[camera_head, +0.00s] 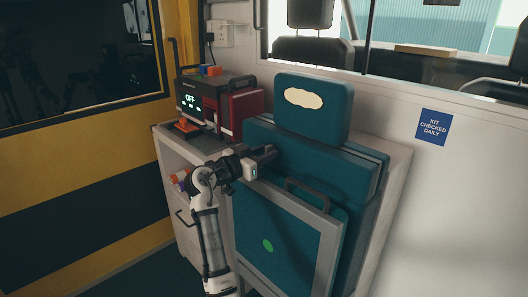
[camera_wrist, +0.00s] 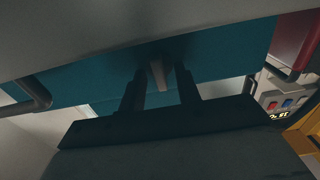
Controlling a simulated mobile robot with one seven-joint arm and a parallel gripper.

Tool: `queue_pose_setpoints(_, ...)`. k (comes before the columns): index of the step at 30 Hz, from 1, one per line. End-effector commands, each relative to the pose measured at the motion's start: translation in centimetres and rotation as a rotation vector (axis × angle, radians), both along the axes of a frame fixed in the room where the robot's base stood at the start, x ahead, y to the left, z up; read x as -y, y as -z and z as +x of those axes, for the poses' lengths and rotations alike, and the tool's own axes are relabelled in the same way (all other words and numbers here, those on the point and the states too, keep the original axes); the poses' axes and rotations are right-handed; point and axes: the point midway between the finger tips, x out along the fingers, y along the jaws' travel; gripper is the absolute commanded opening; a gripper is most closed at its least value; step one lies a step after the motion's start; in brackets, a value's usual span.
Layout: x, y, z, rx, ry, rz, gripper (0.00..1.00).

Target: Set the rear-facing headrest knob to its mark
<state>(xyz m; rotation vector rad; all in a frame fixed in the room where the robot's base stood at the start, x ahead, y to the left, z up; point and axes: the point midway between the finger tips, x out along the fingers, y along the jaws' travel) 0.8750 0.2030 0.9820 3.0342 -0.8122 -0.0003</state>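The teal headrest (camera_head: 318,115) stands upright on top of the folded teal seat (camera_head: 300,160), with a pale oval patch on its face. My gripper (camera_head: 270,154) is at the left side of the seat, just below the headrest's left. In the wrist view, its two dark fingers (camera_wrist: 161,88) are apart, one on each side of a small light grey knob-like piece (camera_wrist: 157,74) in front of a teal surface. I cannot tell whether either finger touches it. The head view does not show this piece, and I cannot make out a mark in either view.
A monitor reading OFF (camera_head: 190,99) and a red case (camera_head: 240,108) stand on the white cabinet (camera_head: 165,143) to the left. A grey-framed panel with a dark handle (camera_head: 308,187) is below my gripper. A white wall (camera_head: 450,190) is at the right.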

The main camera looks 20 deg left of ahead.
Motion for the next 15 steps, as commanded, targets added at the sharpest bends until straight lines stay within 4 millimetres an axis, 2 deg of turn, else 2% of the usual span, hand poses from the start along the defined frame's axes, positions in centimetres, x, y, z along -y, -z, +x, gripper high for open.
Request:
queue_pose_setpoints(7,0.02,-0.01,0.04,0.0,0.0,0.0,0.33)
queue_pose_setpoints(15,0.05,-0.02,0.04,0.0,0.0,0.0,0.0)
